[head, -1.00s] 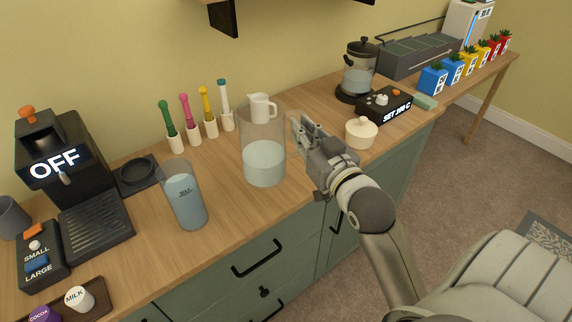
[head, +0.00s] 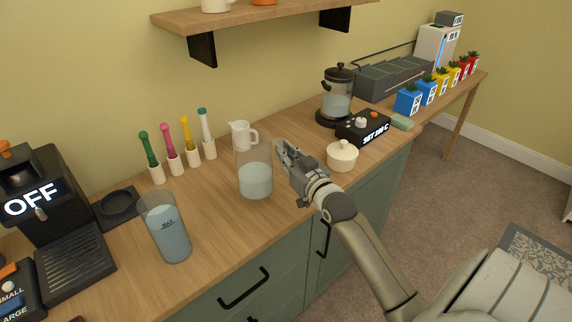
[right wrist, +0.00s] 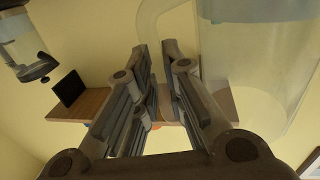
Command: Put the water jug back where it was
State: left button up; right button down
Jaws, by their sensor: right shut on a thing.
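The water jug (head: 256,178) is clear glass, about half full of water, and upright over the wooden counter. In the head view it is between the clear tank marked MAX and the white lidded pot. My right gripper (head: 280,148) is at its right side, shut on its handle. The right wrist view shows the jug (right wrist: 262,85) large at right and its handle (right wrist: 150,22) running down between my fingers (right wrist: 158,85). I cannot tell whether the jug's base touches the counter. My left gripper is not in view.
A small white pitcher (head: 243,136) stands just behind the jug. The white lidded pot (head: 342,156) is close to the right of my gripper. The tank (head: 168,235) stands front left, with coloured whisks (head: 175,155) behind. A kettle (head: 337,100) is farther back right.

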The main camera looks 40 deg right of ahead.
jog(key=shift+w+d+f, duration=0.15)
jog(key=shift+f, duration=1.55)
jog(key=shift+f, duration=0.15)
jog(key=c, duration=1.5)
grip_release()
jog(key=shift+f, duration=0.1)
jog(key=s+a, duration=0.1)
jog(key=s, duration=1.1)
jog(key=shift+a+b, duration=0.2)
jog(key=shift+b, duration=0.2)
